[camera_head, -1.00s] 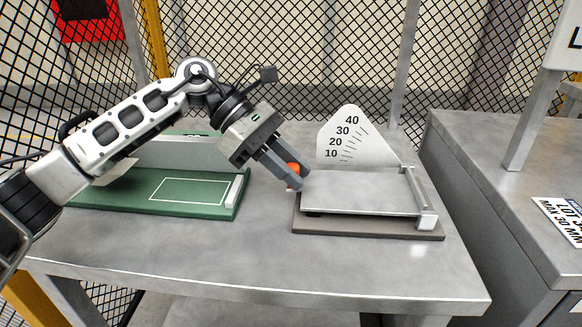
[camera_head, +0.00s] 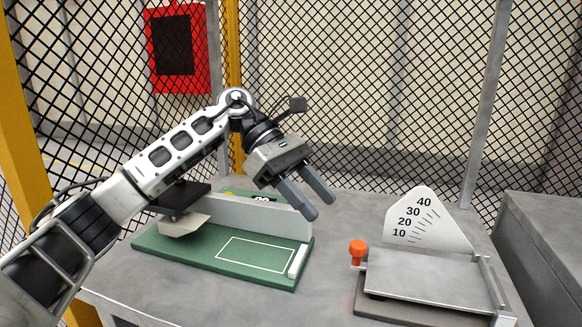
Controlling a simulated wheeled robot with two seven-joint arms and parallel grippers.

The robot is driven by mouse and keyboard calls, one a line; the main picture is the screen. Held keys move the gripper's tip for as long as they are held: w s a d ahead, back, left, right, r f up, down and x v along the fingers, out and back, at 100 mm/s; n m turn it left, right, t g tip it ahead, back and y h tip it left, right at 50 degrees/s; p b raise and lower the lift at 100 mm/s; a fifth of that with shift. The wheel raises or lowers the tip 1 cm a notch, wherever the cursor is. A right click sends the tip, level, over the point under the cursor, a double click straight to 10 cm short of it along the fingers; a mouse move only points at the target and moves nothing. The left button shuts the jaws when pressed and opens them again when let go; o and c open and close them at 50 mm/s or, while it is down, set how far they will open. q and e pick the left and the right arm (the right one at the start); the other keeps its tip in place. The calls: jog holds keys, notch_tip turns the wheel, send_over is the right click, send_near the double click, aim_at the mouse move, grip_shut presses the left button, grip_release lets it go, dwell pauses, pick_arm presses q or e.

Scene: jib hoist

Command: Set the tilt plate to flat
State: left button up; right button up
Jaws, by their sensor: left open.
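The tilt plate (camera_head: 430,280) is a grey metal plate at the lower right. It lies about level, close above its dark base (camera_head: 372,307). An orange knob (camera_head: 357,251) stands at its left edge. A white scale (camera_head: 428,222) marked 10 to 40 rises behind the plate. My left gripper (camera_head: 322,207) is open and empty, up and to the left of the knob and apart from it. My right gripper is not in view.
A green board (camera_head: 219,253) with a white outlined rectangle and a grey back wall stands left of the plate on the grey table (camera_head: 328,290). Wire mesh fencing (camera_head: 350,100) closes the back. Another grey table (camera_head: 550,235) stands at the right.

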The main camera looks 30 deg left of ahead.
pick_arm(q)
jog(key=v, duration=0.5)
jog(key=shift+a+r+p, duration=0.25)
jog(key=shift+a+p, duration=0.05)
jog(key=shift+p, duration=0.05)
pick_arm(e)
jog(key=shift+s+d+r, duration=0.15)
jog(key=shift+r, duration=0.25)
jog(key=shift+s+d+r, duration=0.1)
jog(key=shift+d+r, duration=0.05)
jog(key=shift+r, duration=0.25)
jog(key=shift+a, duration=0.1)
